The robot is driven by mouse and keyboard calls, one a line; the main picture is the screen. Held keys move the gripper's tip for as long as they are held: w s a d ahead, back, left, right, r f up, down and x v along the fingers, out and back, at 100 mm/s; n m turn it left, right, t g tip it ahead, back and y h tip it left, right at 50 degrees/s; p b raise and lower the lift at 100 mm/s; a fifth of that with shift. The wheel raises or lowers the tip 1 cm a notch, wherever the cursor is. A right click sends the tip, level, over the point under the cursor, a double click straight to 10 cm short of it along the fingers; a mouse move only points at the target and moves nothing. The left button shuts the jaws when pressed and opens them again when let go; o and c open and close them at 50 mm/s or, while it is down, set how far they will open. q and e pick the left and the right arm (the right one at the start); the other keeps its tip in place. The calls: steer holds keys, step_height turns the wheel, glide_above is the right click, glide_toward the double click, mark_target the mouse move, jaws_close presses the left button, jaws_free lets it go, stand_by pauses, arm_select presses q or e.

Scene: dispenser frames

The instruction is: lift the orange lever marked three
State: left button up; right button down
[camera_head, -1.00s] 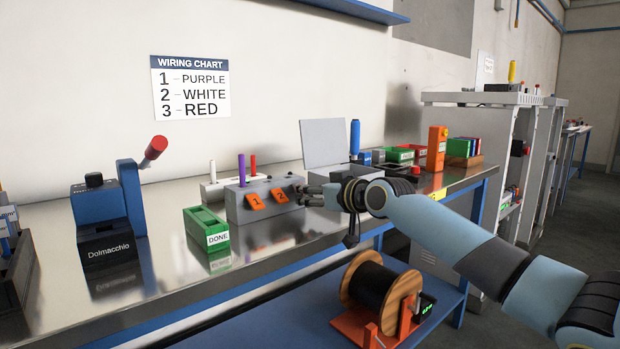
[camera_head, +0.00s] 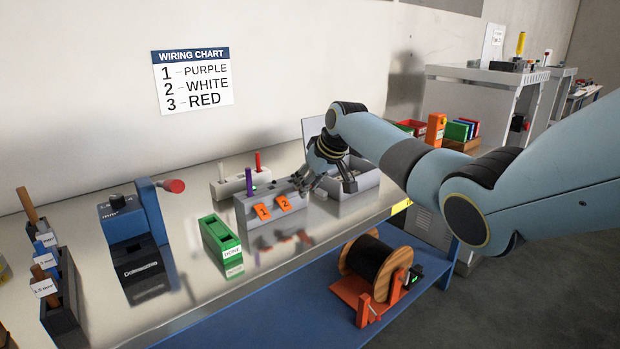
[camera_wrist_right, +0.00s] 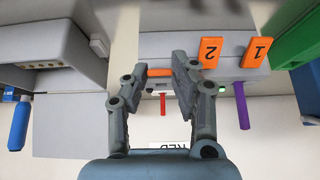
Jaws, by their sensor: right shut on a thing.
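The grey box (camera_head: 246,217) on the steel bench bears orange levers marked 1 (camera_head: 262,212) and 2 (camera_head: 284,204). My right gripper (camera_head: 300,186) is at the right end of this box, beside lever 2, and hides the third lever in the head view. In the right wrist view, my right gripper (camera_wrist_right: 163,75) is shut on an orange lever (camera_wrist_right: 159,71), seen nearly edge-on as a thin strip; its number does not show. Levers 2 (camera_wrist_right: 210,51) and 1 (camera_wrist_right: 256,50) stand beside it there. My left gripper is out of view.
A purple rod (camera_head: 249,181) and a red rod (camera_head: 258,162) stand at the box. A green DONE box (camera_head: 219,238) is to its left, a grey open bin (camera_head: 361,180) to its right. A cable spool (camera_head: 376,267) is below the bench edge.

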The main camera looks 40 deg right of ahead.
steer(key=shift+w+r+g, duration=0.1)
steer(key=shift+g, duration=0.3)
steer(key=c, duration=1.1)
jaws_free()
steer(key=v, duration=1.2)
steer(key=shift+a, duration=0.1)
